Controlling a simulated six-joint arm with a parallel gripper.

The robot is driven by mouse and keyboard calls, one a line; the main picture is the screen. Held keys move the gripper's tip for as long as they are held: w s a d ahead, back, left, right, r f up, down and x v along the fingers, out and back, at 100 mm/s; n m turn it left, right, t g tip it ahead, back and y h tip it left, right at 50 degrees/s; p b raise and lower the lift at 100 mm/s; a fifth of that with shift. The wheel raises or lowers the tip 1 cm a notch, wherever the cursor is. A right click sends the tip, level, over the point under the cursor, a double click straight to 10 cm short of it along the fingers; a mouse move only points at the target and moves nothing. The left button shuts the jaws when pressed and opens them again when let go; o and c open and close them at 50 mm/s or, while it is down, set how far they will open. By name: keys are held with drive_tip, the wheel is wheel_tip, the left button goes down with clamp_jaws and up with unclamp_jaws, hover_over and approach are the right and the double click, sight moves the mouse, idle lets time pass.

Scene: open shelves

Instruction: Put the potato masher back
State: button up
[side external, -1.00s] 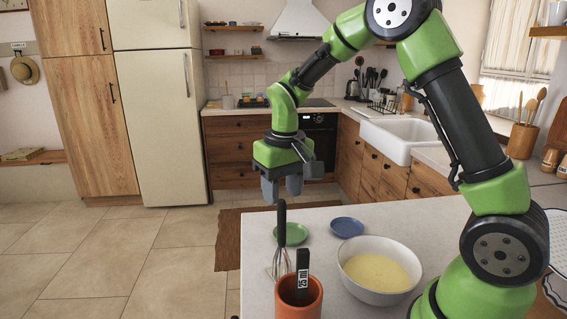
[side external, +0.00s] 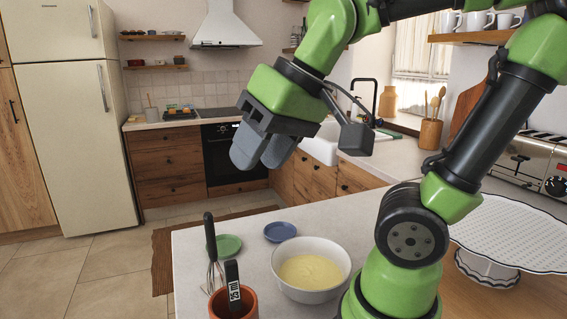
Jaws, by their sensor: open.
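My gripper (side external: 261,160) is raised above the counter, to the upper left of the bowl, with its two grey fingers apart and nothing between them. A black-handled wire tool (side external: 211,240) stands upright by the terracotta pot (side external: 236,306) at the counter's front left. I cannot tell whether it is the potato masher or a whisk, nor whether it is in the pot or behind it. No other tool here clearly looks like a masher.
A white bowl (side external: 337,286) of yellow contents stands right of the pot. A green plate (side external: 228,245) and a blue plate (side external: 280,231) lie behind. A white scalloped stand (side external: 515,232), a toaster (side external: 530,165) and a wooden utensil holder (side external: 430,133) are at right.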

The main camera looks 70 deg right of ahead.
drive_tip(key=s, duration=0.1)
drive_tip(key=s+t, duration=0.1)
drive_tip(key=s+a+f, duration=0.1)
drive_tip(key=shift+s+y, duration=0.3)
drive_tip(key=shift+s, duration=0.05)
